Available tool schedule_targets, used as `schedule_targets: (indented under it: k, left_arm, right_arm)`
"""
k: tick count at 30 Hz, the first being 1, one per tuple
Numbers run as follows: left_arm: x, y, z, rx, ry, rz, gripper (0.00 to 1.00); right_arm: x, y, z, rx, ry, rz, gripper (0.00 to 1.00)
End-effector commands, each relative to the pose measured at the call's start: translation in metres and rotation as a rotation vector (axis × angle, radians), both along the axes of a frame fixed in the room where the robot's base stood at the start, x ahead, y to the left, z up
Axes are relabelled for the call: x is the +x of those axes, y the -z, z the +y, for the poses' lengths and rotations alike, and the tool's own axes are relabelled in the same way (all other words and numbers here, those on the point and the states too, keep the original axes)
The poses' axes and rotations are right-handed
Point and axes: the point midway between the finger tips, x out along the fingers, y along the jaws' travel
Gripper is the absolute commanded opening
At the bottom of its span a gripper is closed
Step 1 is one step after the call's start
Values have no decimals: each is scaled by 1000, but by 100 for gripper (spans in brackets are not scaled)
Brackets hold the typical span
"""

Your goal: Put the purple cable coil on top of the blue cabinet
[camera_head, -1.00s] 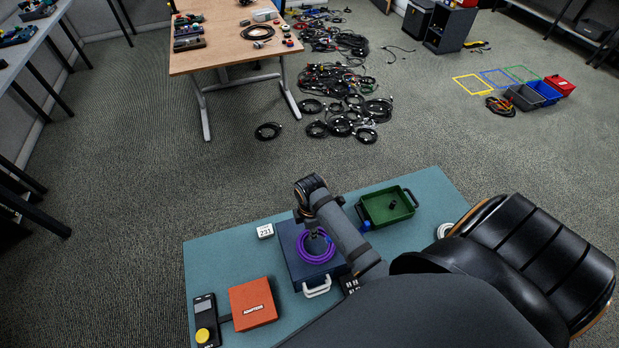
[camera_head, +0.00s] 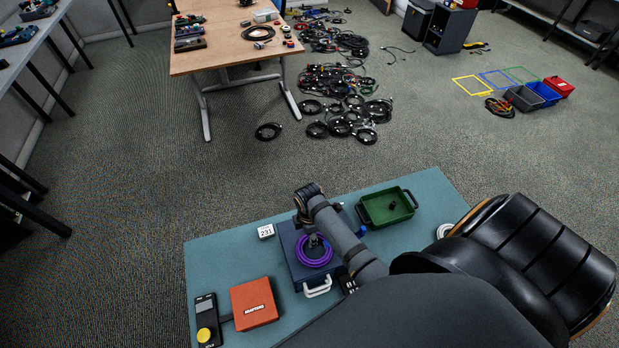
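The purple cable coil (camera_head: 301,259) is a ring seen over the top face of the dark blue cabinet (camera_head: 290,238), near its front side. I cannot tell whether it rests on the top or hangs just above it. The cabinet stands on the teal table and has a white handle (camera_head: 318,291) at its front. My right gripper (camera_head: 314,241) points down at the far part of the coil. Its fingers are small, dark and partly hidden by my arm, so their opening does not show. My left gripper is out of view.
On the teal table (camera_head: 225,262) are a green tray (camera_head: 412,209), an orange box (camera_head: 254,304), a black device with a yellow knob (camera_head: 206,335), a white number tag (camera_head: 265,231) and a white coil (camera_head: 444,231).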

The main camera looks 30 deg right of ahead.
Motion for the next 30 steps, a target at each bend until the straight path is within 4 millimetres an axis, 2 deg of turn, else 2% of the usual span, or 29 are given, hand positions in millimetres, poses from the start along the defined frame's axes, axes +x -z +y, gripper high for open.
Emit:
schedule_targets:
  k: [8,11,18,21,25,30]
  left_arm:
    - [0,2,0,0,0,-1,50]
    - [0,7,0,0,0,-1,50]
    - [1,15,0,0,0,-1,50]
    - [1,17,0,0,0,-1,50]
    - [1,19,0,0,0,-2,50]
    - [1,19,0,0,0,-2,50]
  right_arm:
    - [1,-7,0,0,0,-2,46]
    - [1,-24,0,0,0,-4,46]
    - [2,-84,0,1,0,-6,46]
    - [1,-102,0,0,0,-4,46]
    - [1,-117,0,0,0,-3,46]
    - [0,-122,0,0,0,0,46]
